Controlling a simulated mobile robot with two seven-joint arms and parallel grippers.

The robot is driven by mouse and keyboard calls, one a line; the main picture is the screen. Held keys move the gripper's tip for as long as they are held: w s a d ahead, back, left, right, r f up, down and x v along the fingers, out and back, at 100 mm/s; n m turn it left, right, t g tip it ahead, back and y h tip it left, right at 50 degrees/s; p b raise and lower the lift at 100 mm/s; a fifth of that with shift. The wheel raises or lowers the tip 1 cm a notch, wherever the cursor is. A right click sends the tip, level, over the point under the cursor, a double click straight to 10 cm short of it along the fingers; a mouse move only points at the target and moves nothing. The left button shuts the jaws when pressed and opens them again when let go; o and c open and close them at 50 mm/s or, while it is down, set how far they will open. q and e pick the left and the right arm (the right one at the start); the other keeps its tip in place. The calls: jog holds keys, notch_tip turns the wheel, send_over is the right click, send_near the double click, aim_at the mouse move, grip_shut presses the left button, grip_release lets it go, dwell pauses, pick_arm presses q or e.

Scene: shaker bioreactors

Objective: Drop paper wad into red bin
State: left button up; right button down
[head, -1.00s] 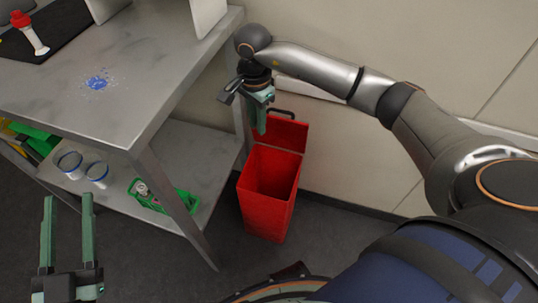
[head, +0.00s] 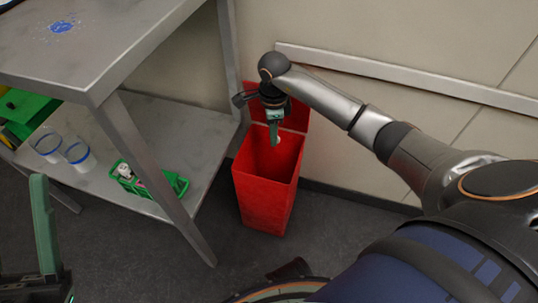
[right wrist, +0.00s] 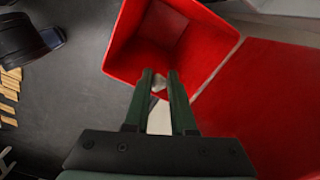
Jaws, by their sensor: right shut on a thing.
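The red bin (head: 264,198) stands on the floor with its lid (head: 295,115) swung open at the back. In the right wrist view its open mouth (right wrist: 160,40) lies beyond my fingertips. My right gripper (head: 276,138) points down over the bin's mouth, near the lid side. It is shut on a small pale paper wad (right wrist: 159,84), which is mostly hidden between the fingers. My left gripper (head: 22,225) is at the lower left edge, partly out of frame. One green finger shows, with an empty gap beside it.
A metal bench (head: 150,38) with a lower shelf (head: 115,195) stands left of the bin. The shelf holds blue-rimmed cups (head: 78,156) and a green basket (head: 165,183). The wall is close behind the bin. The floor in front is clear.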

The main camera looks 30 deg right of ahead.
jog(key=shift+f, duration=0.65)
pick_arm(q)
jog(key=shift+d+f, duration=0.1)
jog(key=shift+f, duration=0.55)
pick_arm(e)
jog(key=c, duration=0.7)
grip_release()
pick_arm(q)
jog(key=r+p, duration=0.2)
jog(key=r, duration=0.1)
jog(key=r+p, duration=0.2)
jog(key=shift+a, duration=0.3)
pick_arm(e)
notch_tip(320, 180, up, 13)
jog(key=shift+f, duration=0.15)
